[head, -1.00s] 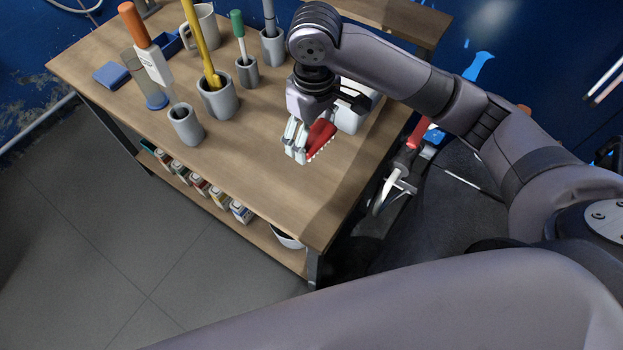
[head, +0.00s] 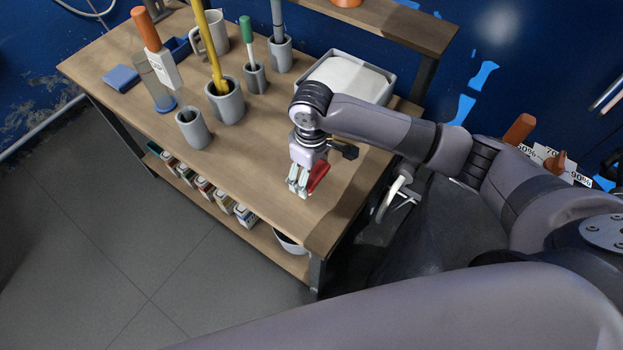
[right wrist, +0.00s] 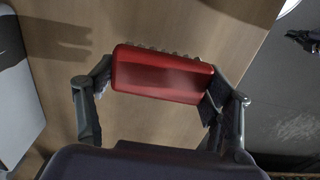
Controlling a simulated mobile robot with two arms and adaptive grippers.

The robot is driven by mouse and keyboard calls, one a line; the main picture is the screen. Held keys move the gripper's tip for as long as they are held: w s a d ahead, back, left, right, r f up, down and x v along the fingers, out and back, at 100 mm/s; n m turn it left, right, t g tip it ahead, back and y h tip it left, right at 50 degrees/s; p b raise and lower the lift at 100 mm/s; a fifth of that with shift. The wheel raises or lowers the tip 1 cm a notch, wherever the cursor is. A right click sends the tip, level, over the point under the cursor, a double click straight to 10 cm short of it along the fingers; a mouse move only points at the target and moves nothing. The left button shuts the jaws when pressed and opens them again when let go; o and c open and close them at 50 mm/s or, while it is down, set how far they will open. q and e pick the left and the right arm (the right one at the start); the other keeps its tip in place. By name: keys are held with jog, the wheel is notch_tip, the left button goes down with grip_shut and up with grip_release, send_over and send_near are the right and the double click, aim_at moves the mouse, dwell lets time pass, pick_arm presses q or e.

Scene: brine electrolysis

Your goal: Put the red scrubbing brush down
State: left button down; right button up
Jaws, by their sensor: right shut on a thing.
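The red scrubbing brush (head: 318,176) is held in my right gripper (head: 299,188) over the front right part of the wooden workbench (head: 262,188). In the right wrist view the red brush (right wrist: 158,76) lies across between the two fingers of the right gripper (right wrist: 157,88), which are shut on its ends. Its pale bristles show along the far edge. The brush is close to the bench top; I cannot tell whether it touches it. My left gripper is not in view.
A grey tub with white contents (head: 347,78) stands behind my right arm. Grey cups, one empty (head: 192,128) and one with a yellow-handled tool (head: 225,102), stand to the left. The bench top left of my gripper is clear. The bench's right edge is near.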

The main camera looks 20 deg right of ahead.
aim_at(311, 182)
jog(key=shift+f, duration=2)
jog(key=shift+f, duration=0.15)
jog(key=o, duration=1.2)
notch_tip(311, 182, up, 12)
jog(key=shift+r+b, duration=0.2)
jog(key=shift+b, duration=0.25)
jog(key=shift+s+f, duration=0.1)
